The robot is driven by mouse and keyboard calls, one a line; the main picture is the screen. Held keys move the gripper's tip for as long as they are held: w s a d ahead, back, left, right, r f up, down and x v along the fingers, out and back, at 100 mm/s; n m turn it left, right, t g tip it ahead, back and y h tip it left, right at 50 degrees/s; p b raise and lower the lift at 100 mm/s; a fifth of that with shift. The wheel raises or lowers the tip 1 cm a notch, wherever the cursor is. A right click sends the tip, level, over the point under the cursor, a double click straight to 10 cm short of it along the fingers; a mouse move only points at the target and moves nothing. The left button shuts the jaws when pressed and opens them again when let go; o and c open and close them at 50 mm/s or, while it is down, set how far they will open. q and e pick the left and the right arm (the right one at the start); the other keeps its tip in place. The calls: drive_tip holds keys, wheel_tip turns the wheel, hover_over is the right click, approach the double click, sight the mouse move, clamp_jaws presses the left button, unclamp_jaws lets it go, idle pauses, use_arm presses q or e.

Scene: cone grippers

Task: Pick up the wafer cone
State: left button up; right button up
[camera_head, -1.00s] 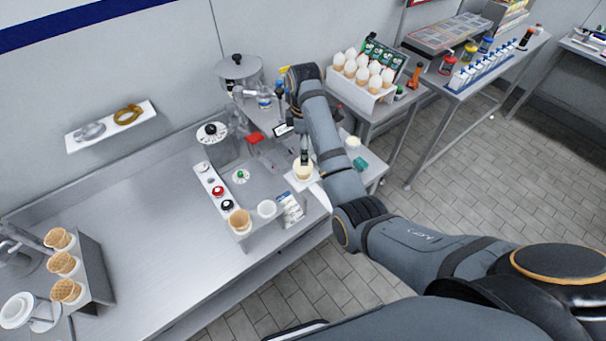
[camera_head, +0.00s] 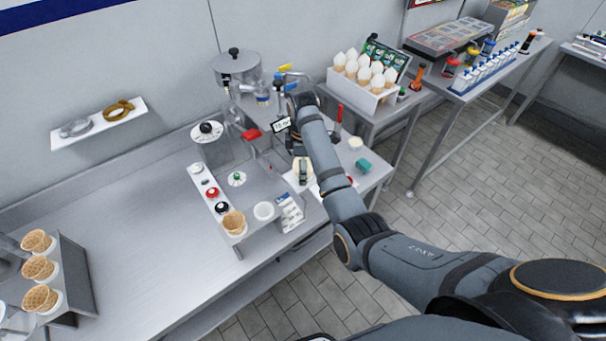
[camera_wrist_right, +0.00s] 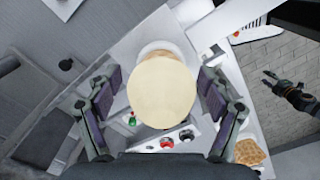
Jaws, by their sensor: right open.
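The wafer cone (camera_head: 302,178) with a pale cream top stands at the right end of the metal counter unit, partly hidden by my gripper. In the right wrist view its round cream top (camera_wrist_right: 161,92) fills the middle, with a strip of brown wafer and a white ring behind it. My right gripper (camera_wrist_right: 160,98) is open, one finger on each side of the cream top, with gaps visible. In the head view the right gripper (camera_head: 300,160) is over the cone. A dark gripper, apparently my left one (camera_wrist_right: 267,79), is at the right of the wrist view; its jaws are too small to judge.
An empty wafer cone (camera_head: 234,224) and a white cup ring (camera_head: 264,211) stand at the unit's front. A rack at left holds several cones (camera_head: 40,268). A white box of topped cones (camera_head: 365,88) stands behind. The steel counter (camera_head: 150,215) is mostly bare.

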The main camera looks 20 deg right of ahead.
drive_tip(key=shift+s, duration=0.1)
drive_tip(key=shift+c, duration=0.4)
drive_tip(key=shift+c, duration=1.3)
drive_tip(key=c, duration=0.5)
